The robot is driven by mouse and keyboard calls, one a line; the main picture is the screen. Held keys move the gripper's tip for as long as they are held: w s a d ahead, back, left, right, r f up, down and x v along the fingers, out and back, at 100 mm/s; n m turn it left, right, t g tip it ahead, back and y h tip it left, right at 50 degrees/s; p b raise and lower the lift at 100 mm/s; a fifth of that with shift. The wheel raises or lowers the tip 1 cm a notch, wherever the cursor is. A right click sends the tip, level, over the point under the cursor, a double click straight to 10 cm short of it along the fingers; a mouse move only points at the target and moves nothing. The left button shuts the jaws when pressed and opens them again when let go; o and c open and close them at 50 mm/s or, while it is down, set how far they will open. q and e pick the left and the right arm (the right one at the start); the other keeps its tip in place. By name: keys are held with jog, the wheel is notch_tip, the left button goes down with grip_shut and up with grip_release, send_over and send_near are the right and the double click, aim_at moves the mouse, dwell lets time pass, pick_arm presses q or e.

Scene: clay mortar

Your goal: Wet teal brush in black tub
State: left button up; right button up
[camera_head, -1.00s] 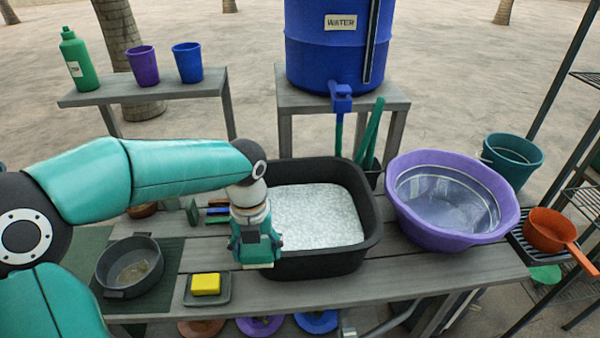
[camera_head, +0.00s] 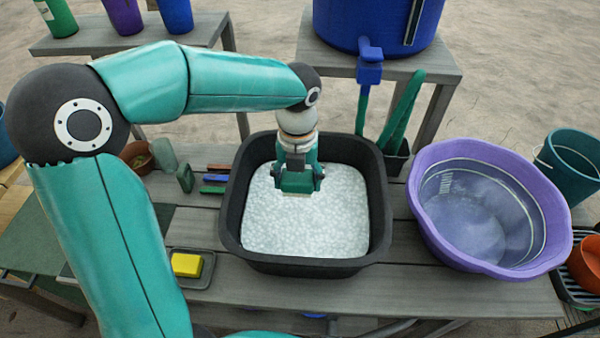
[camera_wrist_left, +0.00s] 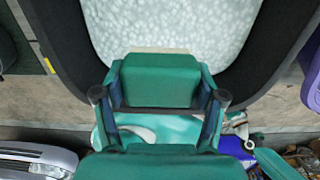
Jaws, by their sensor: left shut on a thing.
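The black tub (camera_head: 232,215) stands on the bench, full of white foamy suds (camera_head: 300,225). My left gripper (camera_head: 297,178) hangs over the tub, pointing down, shut on the teal brush (camera_head: 297,184). The brush shows a pale strip along its lower edge, just above or at the suds; I cannot tell whether it touches them. In the left wrist view the teal brush (camera_wrist_left: 160,80) sits between the fingers, its pale edge (camera_wrist_left: 160,51) toward the suds and the tub's dark wall (camera_wrist_left: 262,70) around them. My right gripper is not in view.
A purple basin (camera_head: 430,215) of clear liquid stands right of the tub. A yellow sponge (camera_head: 186,264) lies on a dark dish at front left. Small coloured bars (camera_head: 214,179) lie left of the tub. A blue barrel (camera_head: 345,25) with a tap stands behind.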

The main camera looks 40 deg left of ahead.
pick_arm(q)
notch_tip(320, 180, down, 17)
jog(key=b, duration=1.5)
jog(key=shift+s+a+r, duration=0.1)
jog(key=shift+r, duration=0.1)
notch_tip(320, 180, up, 17)
jog(key=p, duration=1.5)
jog(key=shift+p, duration=0.4)
